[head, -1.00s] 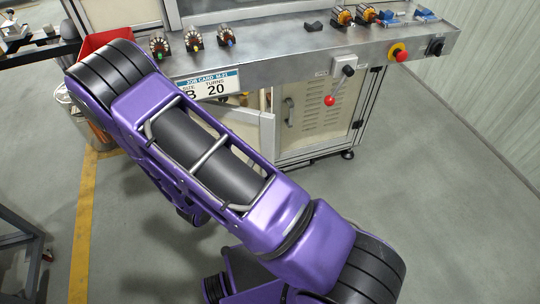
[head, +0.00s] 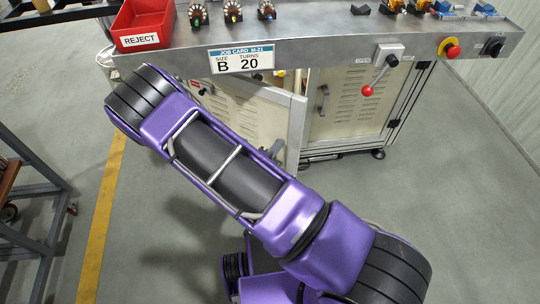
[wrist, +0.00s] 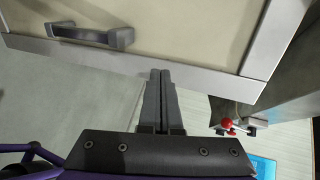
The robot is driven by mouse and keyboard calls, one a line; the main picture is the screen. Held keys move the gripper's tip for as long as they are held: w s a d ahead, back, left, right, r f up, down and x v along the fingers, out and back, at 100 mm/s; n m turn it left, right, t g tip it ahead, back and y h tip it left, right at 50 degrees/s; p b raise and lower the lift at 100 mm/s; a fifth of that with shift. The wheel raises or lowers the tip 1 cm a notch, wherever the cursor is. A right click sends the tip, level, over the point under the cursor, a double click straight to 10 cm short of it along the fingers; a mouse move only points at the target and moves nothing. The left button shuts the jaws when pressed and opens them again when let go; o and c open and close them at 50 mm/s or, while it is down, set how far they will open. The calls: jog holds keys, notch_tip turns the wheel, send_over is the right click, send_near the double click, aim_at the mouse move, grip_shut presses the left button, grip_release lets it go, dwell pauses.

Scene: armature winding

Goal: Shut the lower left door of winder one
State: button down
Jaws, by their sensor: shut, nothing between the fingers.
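The lower left door (head: 270,118) of the winder stands ajar below the bench, a cream panel in a grey frame. My arm hides part of it in the head view. In the wrist view a cream door panel (wrist: 180,30) with a grey frame and a dark bar handle (wrist: 90,36) fills the top; it appears to be this door. My gripper (wrist: 161,73) is shut and empty, its fingertips over the frame's edge near the middle. I cannot tell whether they touch it. The gripper is hidden in the head view.
The right lower door (head: 345,105), with louvres and a handle, looks shut. A red-knobbed lever (head: 377,75) and a red stop button (head: 449,48) project from the bench front. A red reject bin (head: 143,25) sits at the bench's left. Floor on the right is clear.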

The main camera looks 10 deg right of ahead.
aim_at(289, 133)
jog(key=shift+w+d, duration=0.65)
jog(key=shift+w, duration=0.2)
jog(key=shift+w+d, duration=0.65)
jog(key=shift+w, duration=0.15)
jog(key=shift+w+d, duration=0.1)
jog(key=shift+d, duration=0.05)
